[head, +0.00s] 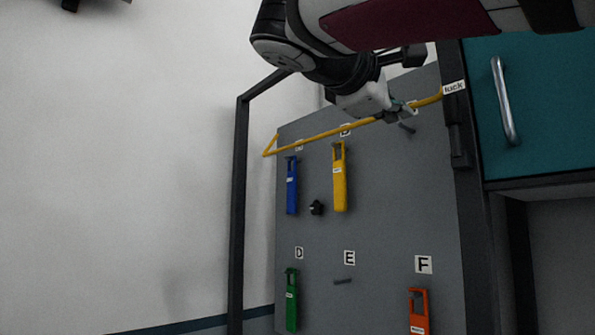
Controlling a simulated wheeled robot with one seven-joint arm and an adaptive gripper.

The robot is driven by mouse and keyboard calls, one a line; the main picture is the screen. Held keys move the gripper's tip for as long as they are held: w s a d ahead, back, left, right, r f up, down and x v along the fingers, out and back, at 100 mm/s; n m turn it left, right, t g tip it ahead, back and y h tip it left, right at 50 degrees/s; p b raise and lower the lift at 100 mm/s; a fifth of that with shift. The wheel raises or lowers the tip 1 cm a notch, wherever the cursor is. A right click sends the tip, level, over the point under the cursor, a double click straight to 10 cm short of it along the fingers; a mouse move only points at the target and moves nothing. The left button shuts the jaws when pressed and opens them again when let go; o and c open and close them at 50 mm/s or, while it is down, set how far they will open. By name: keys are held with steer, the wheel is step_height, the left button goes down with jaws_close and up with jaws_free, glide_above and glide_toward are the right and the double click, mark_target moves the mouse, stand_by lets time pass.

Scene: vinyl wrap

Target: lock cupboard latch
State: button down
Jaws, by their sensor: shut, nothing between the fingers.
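The teal cupboard (545,95) is at the upper right in the head view, with a curved metal handle (505,100) on its door. A dark latch piece (458,145) sits on the dark post at the cupboard's left edge, below a small white label (453,87). I cannot tell the latch's exact position. My gripper (400,114) is in front of the grey board, left of the latch and apart from it in the picture. It is shut and holds nothing. My arm hides the top of the board.
The grey board (385,240) carries blue (292,185), yellow (340,180), green (291,300) and orange (418,312) hanging items, plus a black knob (317,208) and bare pegs. A yellow rod (310,139) crosses its top. A dark frame post (238,210) stands left.

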steer(key=shift+v, duration=2.6)
steer(key=s+d+f+m+g+y, duration=0.1)
steer(key=d+f+g+y, duration=0.15)
steer(key=f, duration=0.95)
steer(key=s+d+f+m+g+y, duration=0.1)
steer(key=s+d+f+g+y, duration=0.15)
steer(key=f, duration=1.05)
steer(key=s+f+m+g+y, duration=0.1)
steer(key=s+f+m+y, duration=0.1)
steer(key=f, duration=0.6)
steer(key=s+f+m+y, duration=0.3)
steer(key=s+f, duration=0.2)
steer(key=f, duration=0.3)
steer(key=s+a+f+m+g+y, duration=0.1)
steer(key=s+f, duration=0.3)
steer(key=f, duration=0.5)
steer(key=shift+m+g+y, duration=0.3)
steer(key=shift+m+y, duration=0.5)
steer(key=shift+s+f, duration=0.1)
